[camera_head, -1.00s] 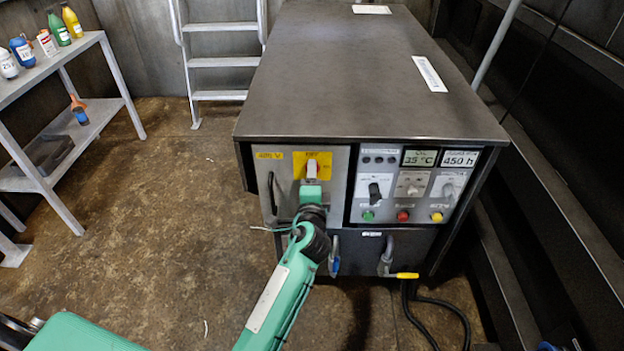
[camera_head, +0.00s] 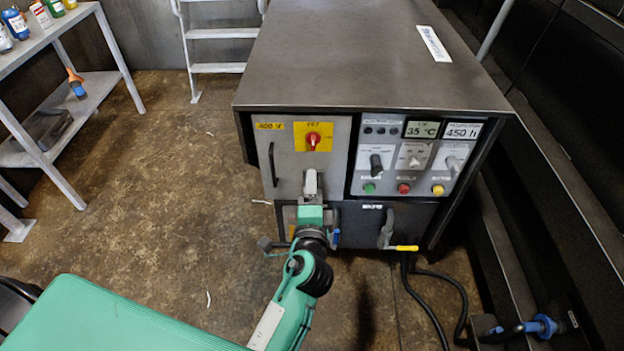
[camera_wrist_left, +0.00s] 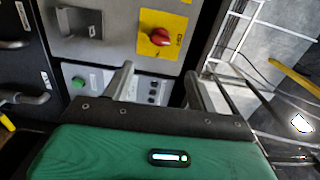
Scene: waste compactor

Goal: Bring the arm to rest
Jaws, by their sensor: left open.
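My left arm's green wrist (camera_head: 311,216) is in front of the grey compactor cabinet. My left gripper (camera_head: 311,182) is open and empty, just below the red rotary switch (camera_head: 313,138) on its yellow plate. The fingers are apart from the switch. In the left wrist view my left gripper (camera_wrist_left: 158,85) shows two spread fingers with nothing between them, and the red switch (camera_wrist_left: 160,37) lies beyond them. My right gripper is not in view.
The control panel (camera_head: 412,170) with knobs and coloured buttons is right of the switch. A lever handle (camera_head: 387,230) with a yellow grip sticks out below. A shelf (camera_head: 75,105) with bottles stands at left. Black cables (camera_head: 440,290) lie at lower right. The floor at left is mostly open.

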